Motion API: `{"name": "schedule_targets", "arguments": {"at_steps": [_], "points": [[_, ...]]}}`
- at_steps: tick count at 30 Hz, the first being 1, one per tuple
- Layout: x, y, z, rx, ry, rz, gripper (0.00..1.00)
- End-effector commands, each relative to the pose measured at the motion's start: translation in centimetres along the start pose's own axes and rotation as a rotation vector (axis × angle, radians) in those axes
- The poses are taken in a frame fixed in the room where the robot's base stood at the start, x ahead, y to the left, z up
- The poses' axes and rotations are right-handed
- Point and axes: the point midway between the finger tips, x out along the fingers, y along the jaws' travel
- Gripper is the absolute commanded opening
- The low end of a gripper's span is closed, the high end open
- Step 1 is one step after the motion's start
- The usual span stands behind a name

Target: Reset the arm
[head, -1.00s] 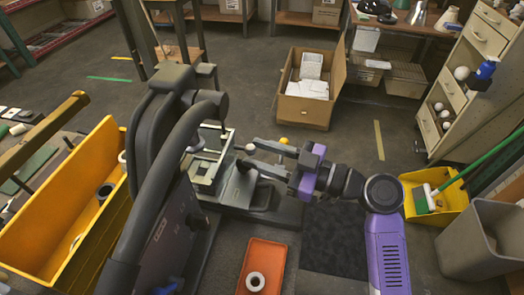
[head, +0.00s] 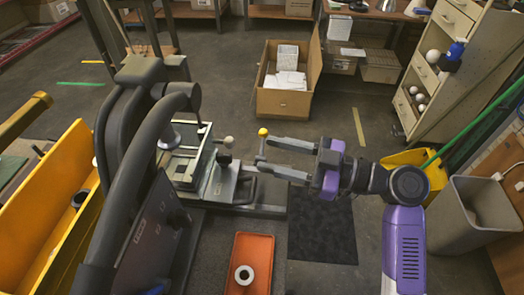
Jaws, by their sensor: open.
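My gripper (head: 266,151) is at the end of my purple and dark arm, which reaches in from the right. Its two grey fingers point left and stand apart with nothing between them. The fingertips are near a yellow-topped knob (head: 263,132) and to the right of a grey-topped knob (head: 228,141). I cannot tell whether a finger touches the yellow-topped knob. A grey metal fixture (head: 185,168) sits on the machine base to the left of the fingers.
A large dark machine frame (head: 130,200) stands at left beside a yellow bin (head: 50,205). A dark mat (head: 323,235) lies below my arm. A cardboard box (head: 285,104) stands behind on open floor.

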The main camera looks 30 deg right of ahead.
Motion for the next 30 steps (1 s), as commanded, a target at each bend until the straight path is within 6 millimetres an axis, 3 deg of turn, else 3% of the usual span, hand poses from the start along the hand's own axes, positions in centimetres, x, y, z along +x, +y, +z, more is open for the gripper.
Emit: {"name": "schedule_targets", "arguments": {"at_steps": [18, 20, 24, 27, 30], "points": [[-0.1, 0.1, 0.0, 0.025, 0.001, 0.005, 0.45], [-0.2, 0.9, -0.1, 0.066, 0.007, 0.037, 0.45], [-0.8, 5.2, 0.2, 0.177, -0.011, 0.227, 0.45], [-2.2, 7.5, 1.7, 0.269, -0.031, 0.401, 0.45], [-4.0, 8.2, 3.5, 0.35, -0.048, 0.567, 0.45]]}}
